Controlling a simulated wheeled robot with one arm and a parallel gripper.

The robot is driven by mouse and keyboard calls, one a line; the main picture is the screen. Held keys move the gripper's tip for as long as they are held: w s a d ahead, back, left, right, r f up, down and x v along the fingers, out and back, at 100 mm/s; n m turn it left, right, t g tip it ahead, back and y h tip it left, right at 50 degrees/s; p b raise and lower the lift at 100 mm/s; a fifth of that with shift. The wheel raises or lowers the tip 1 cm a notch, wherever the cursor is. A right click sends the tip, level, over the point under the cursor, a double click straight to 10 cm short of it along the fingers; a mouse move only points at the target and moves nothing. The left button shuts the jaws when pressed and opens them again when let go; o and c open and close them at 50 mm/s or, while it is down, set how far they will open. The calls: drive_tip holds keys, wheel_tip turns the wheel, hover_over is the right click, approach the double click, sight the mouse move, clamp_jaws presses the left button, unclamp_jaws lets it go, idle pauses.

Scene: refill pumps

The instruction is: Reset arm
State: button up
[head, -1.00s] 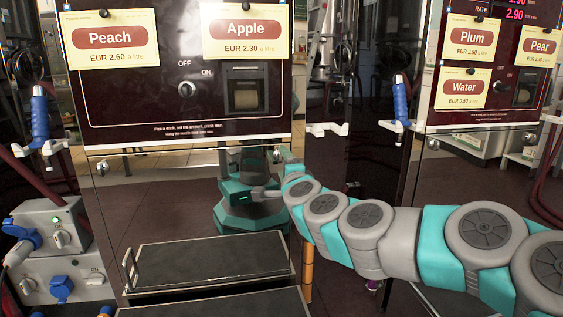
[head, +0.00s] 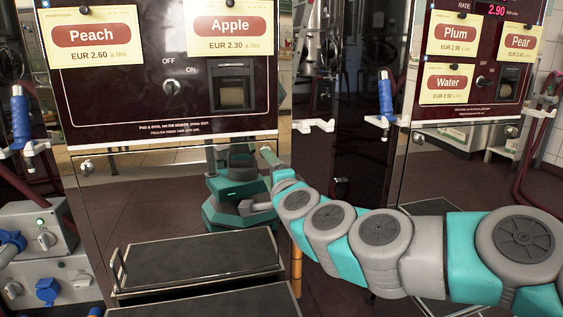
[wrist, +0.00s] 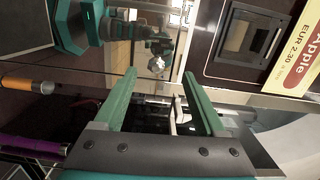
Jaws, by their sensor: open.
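My gripper shows in the wrist view (wrist: 160,95) with its two green fingers apart and nothing between them. In the head view my teal and grey arm reaches in from the right, and its far end (head: 268,157) is in front of the left pump's shiny lower panel. The left pump (head: 110,98) carries Peach and Apple cards, an OFF/ON knob (head: 170,87) and a recessed slot (head: 234,90). The slot also shows at the upper right of the wrist view (wrist: 248,38). The panel mirrors a teal robot base.
A step-like platform (head: 190,257) with dark treads stands below the left pump. Blue-handled nozzles hang at the left (head: 21,118) and centre right (head: 385,98). A grey socket box (head: 45,225) is at the lower left. The right pump (head: 487,70) has Plum, Pear and Water cards.

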drive_tip(key=s+a+n+g+y+p, duration=0.2)
drive_tip(key=s+a+n+g+y, duration=0.15)
drive_tip(key=s+n, duration=0.4)
drive_tip(key=s+d+f+n+g+h+p, duration=0.25)
drive_tip(key=s+f+n+g, duration=0.35)
drive_tip(key=s, duration=0.3)
drive_tip(key=s+d+f+g+h+p, duration=0.2)
drive_tip(key=s+d+f+g+h, duration=0.1)
drive_tip(key=s+d, duration=0.7)
drive_tip(key=s+d+f+g+h+p, duration=0.2)
drive_tip(key=s+d+f+g+h, duration=0.2)
drive_tip(key=s+d, duration=0.6)
drive_tip(key=s+f+g, duration=0.1)
drive_tip(key=s+g, duration=0.1)
drive_tip(key=s, duration=0.3)
drive_tip(key=shift+s+d+f, duration=0.35)
drive_tip(key=shift+s, duration=0.05)
